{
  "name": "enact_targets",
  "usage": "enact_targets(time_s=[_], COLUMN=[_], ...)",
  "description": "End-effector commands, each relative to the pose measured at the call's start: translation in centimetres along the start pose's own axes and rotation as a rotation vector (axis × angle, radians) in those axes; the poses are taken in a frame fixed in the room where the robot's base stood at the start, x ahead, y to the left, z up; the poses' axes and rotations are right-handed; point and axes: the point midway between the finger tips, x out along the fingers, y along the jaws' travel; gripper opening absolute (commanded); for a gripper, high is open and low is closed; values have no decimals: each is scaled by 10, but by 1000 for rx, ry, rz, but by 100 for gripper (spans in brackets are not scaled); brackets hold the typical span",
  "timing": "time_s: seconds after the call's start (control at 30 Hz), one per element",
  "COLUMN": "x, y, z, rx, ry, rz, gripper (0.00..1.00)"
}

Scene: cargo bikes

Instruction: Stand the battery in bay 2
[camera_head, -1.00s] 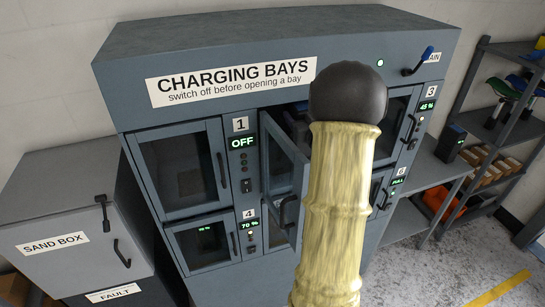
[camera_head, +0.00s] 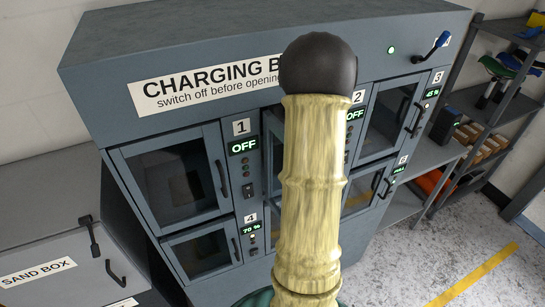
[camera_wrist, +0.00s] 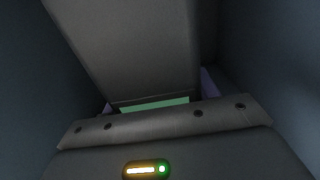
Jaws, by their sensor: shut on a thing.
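The charging cabinet (camera_head: 180,85) fills the middle of the head view. Bay 2's number plate (camera_head: 358,97) and its display (camera_head: 355,114), reading OFF, show to the right of my arm. My arm covers most of bay 2's opening, and my gripper is hidden there. In the wrist view a grey block, which looks like the battery (camera_wrist: 140,50), lies ahead of my gripper (camera_wrist: 155,103), which is shut on it. Dark blue walls stand close on both sides, like the inside of a bay. The battery's far end and its base contact cannot be made out.
Bay 1's door (camera_head: 180,175) is shut, with its display reading OFF. Bay 4 (camera_head: 205,250) is shut below it, showing 70 %. The sand box (camera_head: 40,270) stands at the left. A shelf rack (camera_head: 490,115) stands at the right, with clear floor (camera_head: 450,270) in front.

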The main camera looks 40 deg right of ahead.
Motion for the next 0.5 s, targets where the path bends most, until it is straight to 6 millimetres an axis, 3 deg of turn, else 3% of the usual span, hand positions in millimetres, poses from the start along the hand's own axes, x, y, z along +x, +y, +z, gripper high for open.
enact_targets(time_s=[0.27,0.5], x=[0,1], y=[3,-2], z=[0,28], rx=[-1,2], ry=[7,3], rz=[4,-4], gripper=[0,0])
